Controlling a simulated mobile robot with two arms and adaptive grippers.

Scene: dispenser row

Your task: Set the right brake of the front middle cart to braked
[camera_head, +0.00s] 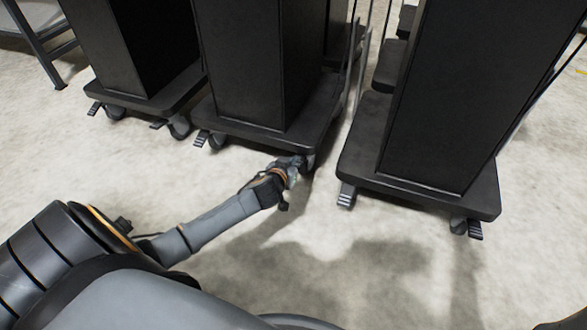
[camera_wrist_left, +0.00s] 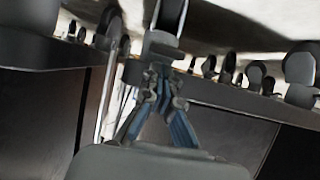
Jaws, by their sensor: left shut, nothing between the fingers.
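The front middle cart (camera_head: 262,70) is a tall black column on a dark base plate with casters. Its left brake pedal (camera_head: 201,138) sticks out at the front left corner. My left gripper (camera_head: 294,168) is low at the cart's front right corner, by the caster there, and hides the right brake pedal in the head view. In the left wrist view, the left gripper (camera_wrist_left: 160,88) is shut and empty, its fingertips close to a caster (camera_wrist_left: 170,16). I cannot tell whether they touch the pedal, or how the pedal is set. My right gripper is not in view.
A front right cart (camera_head: 440,90) stands close by, with brake pedals at its front corners (camera_head: 346,195) (camera_head: 475,230). A front left cart (camera_head: 135,45) stands on the other side. More carts are behind. The pale floor (camera_head: 300,225) in front is clear.

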